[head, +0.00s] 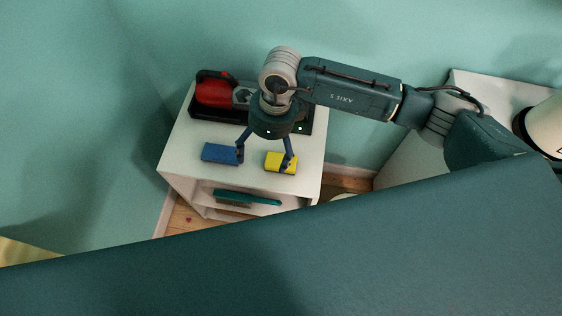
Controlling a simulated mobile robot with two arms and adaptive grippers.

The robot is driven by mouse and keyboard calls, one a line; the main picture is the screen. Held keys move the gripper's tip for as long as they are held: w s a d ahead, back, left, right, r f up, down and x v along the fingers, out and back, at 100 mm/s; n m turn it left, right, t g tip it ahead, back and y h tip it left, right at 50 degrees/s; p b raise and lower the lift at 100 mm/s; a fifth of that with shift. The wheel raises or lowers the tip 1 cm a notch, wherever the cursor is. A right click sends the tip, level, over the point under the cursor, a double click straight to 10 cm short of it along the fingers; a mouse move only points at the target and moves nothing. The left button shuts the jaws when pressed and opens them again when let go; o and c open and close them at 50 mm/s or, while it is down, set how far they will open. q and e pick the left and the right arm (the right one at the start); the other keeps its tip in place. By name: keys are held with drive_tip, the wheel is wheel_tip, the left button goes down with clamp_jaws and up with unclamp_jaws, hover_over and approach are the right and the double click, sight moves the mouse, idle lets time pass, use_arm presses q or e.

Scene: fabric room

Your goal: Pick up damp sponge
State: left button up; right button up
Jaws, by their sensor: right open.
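A yellow block (276,162), which looks like the sponge, lies on top of a white shelf unit (190,130). A blue block (219,153) lies to its left; I cannot tell from looks which is damp. My right gripper (264,160) points down over the unit with its fingers spread and nothing between them. Its left finger tip is at the right end of the blue block in the picture, and its right finger overlaps the yellow block. I cannot tell whether either finger touches. My left gripper is not in view.
A red and black device (213,91) sits at the back of the unit, partly hidden behind my right arm. A teal brush-like item (248,198) lies on the shelf below. Another white surface with a cream container (545,125) is at the right. A teal wall stands behind.

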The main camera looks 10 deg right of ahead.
drive_tip(key=h, duration=0.2)
approach(280, 162)
drive_tip(key=f, duration=0.2)
drive_tip(key=shift+s+d+f+t+p, duration=0.2)
drive_tip(key=shift+s+f+t+p, duration=0.1)
drive_tip(key=shift+s+f+p, duration=0.1)
drive_tip(key=shift+s+a+f+p, duration=0.1)
drive_tip(key=shift+f+p, duration=0.15)
drive_tip(key=shift+f, duration=0.7)
drive_tip(key=shift+w+a+f+p, duration=0.1)
drive_tip(key=shift+f+p, duration=0.1)
drive_tip(key=shift+f, duration=0.8)
drive_tip(key=shift+s+a+f+p, duration=0.1)
drive_tip(key=shift+f+p, duration=0.15)
drive_tip(key=shift+f, duration=0.7)
drive_tip(key=c, duration=1.2)
